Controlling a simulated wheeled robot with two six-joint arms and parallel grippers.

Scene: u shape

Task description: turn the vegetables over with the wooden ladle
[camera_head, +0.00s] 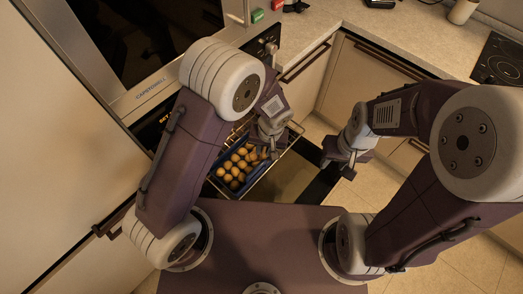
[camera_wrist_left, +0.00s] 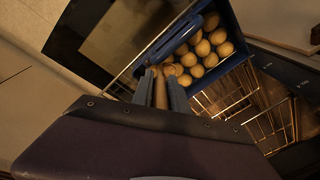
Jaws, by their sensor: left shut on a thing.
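A blue tray (camera_head: 219,186) full of round yellow-brown vegetables (camera_head: 235,169) sits on the pulled-out oven rack. The tray (camera_wrist_left: 237,33) and the vegetables (camera_wrist_left: 211,42) also show in the left wrist view. My left gripper (camera_head: 268,143) is over the tray's far right part. In the left wrist view my left gripper (camera_wrist_left: 161,92) is shut on the brown handle of the wooden ladle (camera_wrist_left: 161,93). The ladle's far end is by the tray's edge and hard to make out. My right gripper (camera_head: 337,166) is empty, its fingers apart, to the right of the tray.
The open oven door (camera_head: 285,178) lies right of the tray. Wire racks (camera_wrist_left: 236,100) show beside the tray in the left wrist view. An upper oven (camera_head: 140,40) stands at left. A counter (camera_head: 370,25) with a hob (camera_head: 502,62) runs along the back and right.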

